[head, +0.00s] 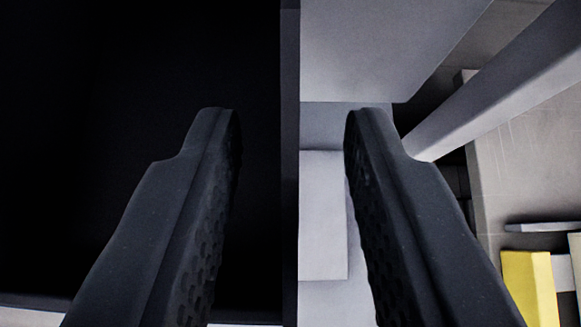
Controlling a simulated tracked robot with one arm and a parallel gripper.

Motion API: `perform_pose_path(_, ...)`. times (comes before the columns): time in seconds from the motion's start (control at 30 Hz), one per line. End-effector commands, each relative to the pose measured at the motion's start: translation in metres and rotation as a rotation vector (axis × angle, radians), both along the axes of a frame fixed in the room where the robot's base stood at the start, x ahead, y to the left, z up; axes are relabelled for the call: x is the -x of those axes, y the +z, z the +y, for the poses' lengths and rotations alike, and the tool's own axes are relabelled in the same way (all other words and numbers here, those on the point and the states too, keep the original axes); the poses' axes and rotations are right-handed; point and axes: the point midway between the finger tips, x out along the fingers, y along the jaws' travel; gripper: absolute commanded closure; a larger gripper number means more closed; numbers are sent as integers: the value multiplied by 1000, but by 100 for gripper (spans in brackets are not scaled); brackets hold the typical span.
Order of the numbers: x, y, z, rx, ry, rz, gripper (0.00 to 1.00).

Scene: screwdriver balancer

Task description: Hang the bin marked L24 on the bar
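My gripper (288,112) is open, with its two dark fingers spread apart. A thin dark upright edge (290,60) shows between the fingertips, with a gap on both sides. Left of that edge is a large black surface or hollow (130,80); it may be part of a bin, but I cannot tell. No L24 marking can be read in the head view. I cannot make out for certain which thing is the bar.
Pale grey panels (380,45) stand right of the dark edge. A grey slanted beam (500,80) crosses the upper right. A tiled floor (525,165) shows beyond it. A yellow block (528,285) is at the lower right.

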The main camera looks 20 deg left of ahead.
Motion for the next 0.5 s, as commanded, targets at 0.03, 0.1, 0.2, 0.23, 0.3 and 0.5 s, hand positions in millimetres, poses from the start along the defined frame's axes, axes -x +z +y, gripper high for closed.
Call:
perform_pose_path(0.03, 5, 4, -2, -1, 0, -2, 71)
perform_pose_path(0.1, 13, 11, -4, -1, 0, -4, 71)
perform_pose_path(0.2, 24, 20, -7, -1, 0, -5, 71)
perform_pose_path(0.23, 27, 21, -8, -1, 0, -4, 71)
perform_pose_path(0.3, 35, 27, -10, -2, -1, -4, 71)
perform_pose_path(0.5, 57, 43, -16, -2, -1, -5, 71)
